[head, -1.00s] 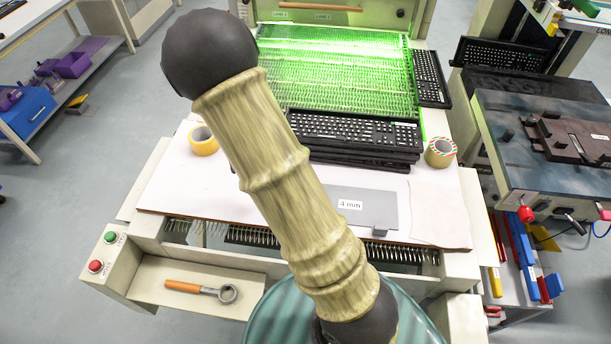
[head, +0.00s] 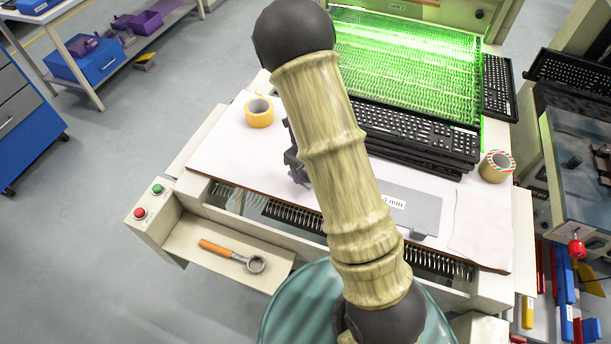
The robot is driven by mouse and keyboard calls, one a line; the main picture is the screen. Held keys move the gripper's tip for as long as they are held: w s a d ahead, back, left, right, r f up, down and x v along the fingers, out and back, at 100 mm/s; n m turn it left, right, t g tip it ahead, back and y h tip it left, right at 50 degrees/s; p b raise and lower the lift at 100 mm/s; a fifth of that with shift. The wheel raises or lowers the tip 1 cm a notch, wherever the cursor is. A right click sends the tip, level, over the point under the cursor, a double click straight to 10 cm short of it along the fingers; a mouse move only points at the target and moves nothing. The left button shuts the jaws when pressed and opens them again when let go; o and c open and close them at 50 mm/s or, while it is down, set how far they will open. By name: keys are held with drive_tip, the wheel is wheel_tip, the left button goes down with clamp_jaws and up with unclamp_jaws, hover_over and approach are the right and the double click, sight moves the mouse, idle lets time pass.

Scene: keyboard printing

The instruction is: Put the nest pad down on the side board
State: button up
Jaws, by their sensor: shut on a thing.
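A dark part of my gripper (head: 297,165) shows at the left edge of my arm, above the white board (head: 222,140) in front of the green-lit machine. My arm hides the rest of the gripper and its fingertips. It is shut, but the nest pad in it cannot be made out behind the arm. The white board has a brown edge and bare room on its left part. I cannot tell whether the gripper touches the board.
A yellow tape roll (head: 259,113) stands at the board's back left. Stacked black keyboards (head: 430,140) lie behind the arm. A grey plate (head: 410,207) marked "4 mm" and a striped tape roll (head: 496,166) are on the right. An orange-handled tool (head: 230,256) lies on the lower shelf.

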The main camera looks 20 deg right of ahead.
drive_tip(key=shift+f, duration=1.9)
drive_tip(key=shift+f, duration=0.1)
drive_tip(key=o, duration=0.9)
drive_tip(key=shift+o, duration=0.2)
wheel_tip(320, 180, up, 12)
drive_tip(key=shift+r, duration=0.15)
